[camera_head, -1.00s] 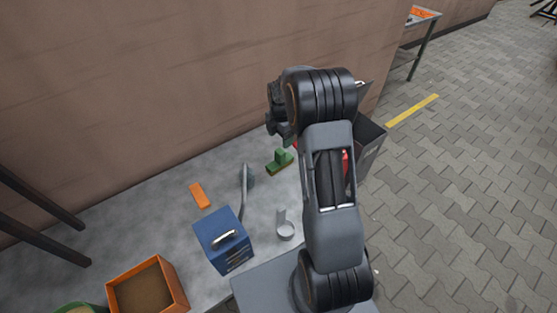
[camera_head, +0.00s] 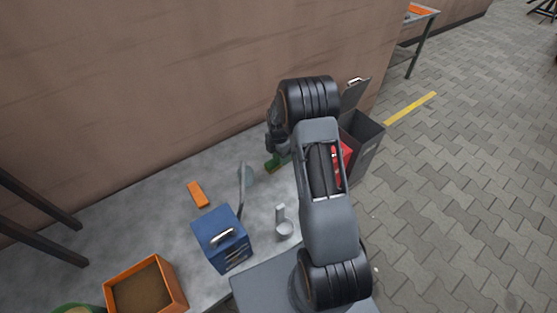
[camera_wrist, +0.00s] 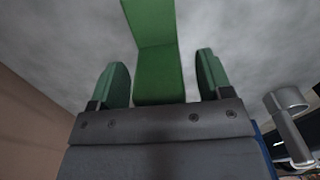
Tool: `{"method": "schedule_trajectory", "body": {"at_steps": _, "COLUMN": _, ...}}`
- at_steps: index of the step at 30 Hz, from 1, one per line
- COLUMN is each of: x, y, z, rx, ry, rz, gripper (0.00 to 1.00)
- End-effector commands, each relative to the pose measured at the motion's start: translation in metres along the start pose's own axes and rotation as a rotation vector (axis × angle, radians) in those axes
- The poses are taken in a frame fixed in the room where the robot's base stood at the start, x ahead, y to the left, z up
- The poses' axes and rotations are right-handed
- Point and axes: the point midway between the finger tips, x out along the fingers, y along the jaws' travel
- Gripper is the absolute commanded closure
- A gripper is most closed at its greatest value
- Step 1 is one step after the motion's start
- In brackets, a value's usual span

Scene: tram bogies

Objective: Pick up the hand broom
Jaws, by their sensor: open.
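The hand broom (camera_head: 271,166) is green with a brown underside and lies on the grey tabletop near the wall. In the head view my arm hides most of it. In the wrist view its green body (camera_wrist: 157,50) runs between the two fingers of my gripper (camera_wrist: 162,75). The fingers are apart, one on each side, with a visible gap to the broom. My gripper also shows in the head view (camera_head: 276,148), above the broom, its fingertips hidden there.
A grey long-handled tool (camera_head: 243,183), an orange block (camera_head: 198,194), a blue toolbox (camera_head: 221,240) and a pale grey ring-shaped item (camera_head: 284,229) stand left and in front. An orange box (camera_head: 147,290) is nearer. A dark bin (camera_head: 369,143) and a red object (camera_head: 346,155) are right.

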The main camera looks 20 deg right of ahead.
Motion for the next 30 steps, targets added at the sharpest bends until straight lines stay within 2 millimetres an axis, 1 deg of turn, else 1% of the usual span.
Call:
{"method": "schedule_trajectory", "body": {"at_steps": 6, "x": 0.0005, "y": 0.0001, "z": 0.0001, "rx": 0.0, "ry": 0.0, "rz": 0.001, "gripper": 0.28}}
{"method": "schedule_trajectory", "body": {"at_steps": 8, "x": 0.0004, "y": 0.0001, "z": 0.0001, "rx": 0.0, "ry": 0.0, "rz": 0.0, "gripper": 0.32}}
{"method": "schedule_trajectory", "body": {"at_steps": 24, "x": 0.0003, "y": 0.0, "z": 0.0001, "rx": 0.0, "ry": 0.0, "rz": 0.0, "gripper": 0.84}}
{"method": "schedule_trajectory", "body": {"at_steps": 30, "x": -0.0001, "y": 0.0002, "z": 0.0001, "rx": 0.0, "ry": 0.0, "rz": 0.001, "gripper": 0.84}}
